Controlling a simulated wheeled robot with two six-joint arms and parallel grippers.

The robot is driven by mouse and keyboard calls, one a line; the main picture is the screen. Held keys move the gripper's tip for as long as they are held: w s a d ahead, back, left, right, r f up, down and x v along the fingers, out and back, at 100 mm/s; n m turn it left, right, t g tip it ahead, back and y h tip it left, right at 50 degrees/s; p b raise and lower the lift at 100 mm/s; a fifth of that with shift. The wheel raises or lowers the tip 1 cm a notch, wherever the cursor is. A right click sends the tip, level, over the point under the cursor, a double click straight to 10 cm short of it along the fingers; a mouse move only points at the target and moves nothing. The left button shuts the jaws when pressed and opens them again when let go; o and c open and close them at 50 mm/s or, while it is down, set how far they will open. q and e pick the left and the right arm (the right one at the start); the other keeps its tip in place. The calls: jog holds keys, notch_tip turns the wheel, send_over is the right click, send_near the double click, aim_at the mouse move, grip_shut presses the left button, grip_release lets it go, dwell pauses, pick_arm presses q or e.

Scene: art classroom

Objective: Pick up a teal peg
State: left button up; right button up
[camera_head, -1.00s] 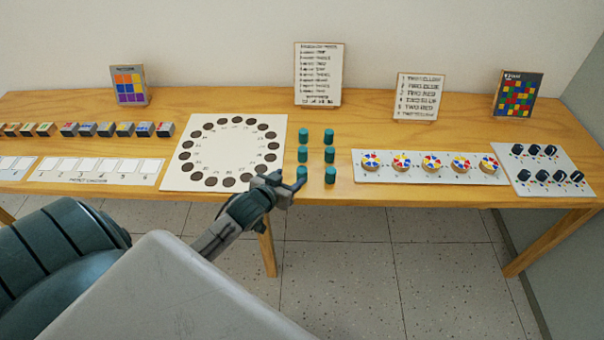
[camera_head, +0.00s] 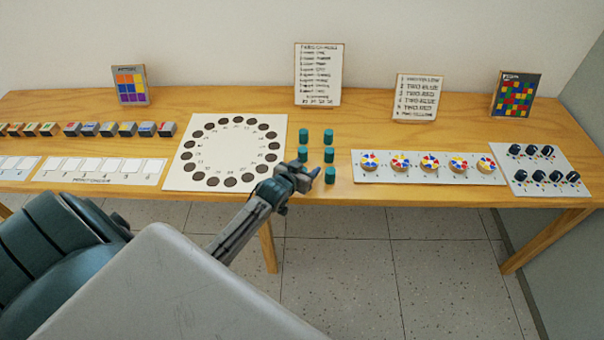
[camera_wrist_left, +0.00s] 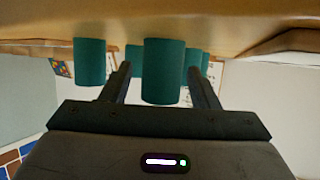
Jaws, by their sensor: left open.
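Several teal pegs stand upright in two columns on the wooden table, such as the front right peg (camera_head: 330,175) and the back left peg (camera_head: 303,135). My left gripper (camera_head: 312,173) is over the front left of this group and hides the front left spot. In the left wrist view, the gripper's two fingers (camera_wrist_left: 160,72) are spread apart. A teal peg (camera_wrist_left: 163,75) shows between them, and I cannot tell whether they touch it. Another teal peg (camera_wrist_left: 90,62) is outside the fingers at the left, with more behind. My right gripper is not in view.
A white board with a ring of dark holes (camera_head: 226,153) lies left of the pegs. A panel with coloured dials (camera_head: 392,178) lies to the right, then a panel with black knobs (camera_head: 548,180). Sign cards (camera_head: 319,75) stand at the back.

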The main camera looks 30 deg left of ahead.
pick_arm(q)
jog(key=shift+c, duration=0.4)
jog(key=c, duration=1)
jog(key=shift+o, duration=0.2)
jog(key=shift+r, duration=0.1)
